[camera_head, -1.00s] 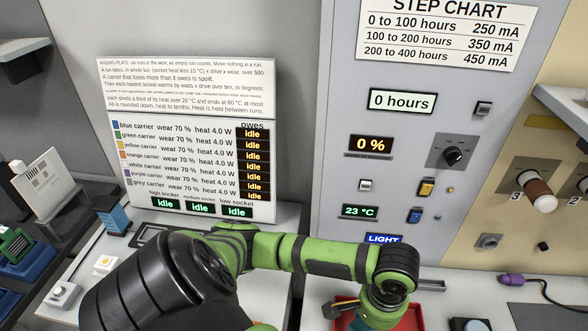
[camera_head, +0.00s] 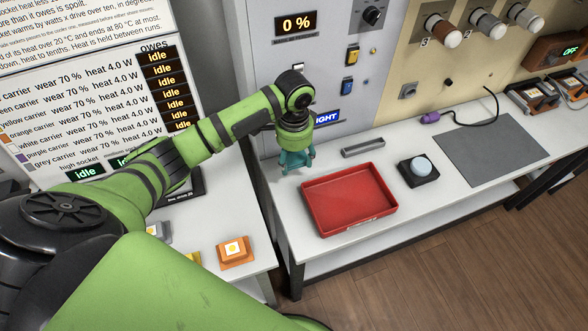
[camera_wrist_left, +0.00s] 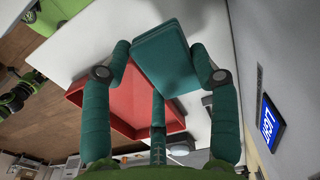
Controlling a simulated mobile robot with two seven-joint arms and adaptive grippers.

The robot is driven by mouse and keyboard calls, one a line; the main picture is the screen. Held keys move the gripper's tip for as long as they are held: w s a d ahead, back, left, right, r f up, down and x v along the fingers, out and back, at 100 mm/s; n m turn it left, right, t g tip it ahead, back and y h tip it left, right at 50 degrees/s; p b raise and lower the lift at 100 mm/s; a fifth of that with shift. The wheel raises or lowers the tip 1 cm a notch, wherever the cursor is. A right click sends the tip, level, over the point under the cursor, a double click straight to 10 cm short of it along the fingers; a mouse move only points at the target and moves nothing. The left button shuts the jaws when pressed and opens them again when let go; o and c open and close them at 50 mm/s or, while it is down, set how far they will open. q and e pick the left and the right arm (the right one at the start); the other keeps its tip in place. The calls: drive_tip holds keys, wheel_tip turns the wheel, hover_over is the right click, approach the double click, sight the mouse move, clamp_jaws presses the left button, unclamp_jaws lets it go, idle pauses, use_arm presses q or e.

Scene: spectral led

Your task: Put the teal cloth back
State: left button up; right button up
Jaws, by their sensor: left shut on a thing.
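The teal cloth (camera_wrist_left: 162,60) is a flat folded square between the fingertips of my left gripper in the left wrist view. My left gripper (camera_head: 296,165) is shut on it and points down over the left back part of the white bench, left of the red tray. In the head view the teal fingers and the cloth blend together, so the cloth's edges and any contact with the bench cannot be told.
The red tray (camera_head: 350,203) looks empty. A pale blue domed button (camera_head: 421,166), a grey mat (camera_head: 490,150) and a purple plug (camera_head: 430,117) on a cable lie to its right. A grey bar (camera_head: 362,147) lies behind it. An orange carrier (camera_head: 235,250) sits on the left bench.

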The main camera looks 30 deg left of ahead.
sight(294, 178)
use_arm(q)
drive_tip(key=shift+f, duration=2.9)
drive_tip(key=o, duration=1.2)
drive_tip(key=shift+o, duration=0.2)
drive_tip(key=shift+a+r, duration=0.1)
wheel_tip(294, 178, up, 12)
drive_tip(key=shift+r, duration=0.15)
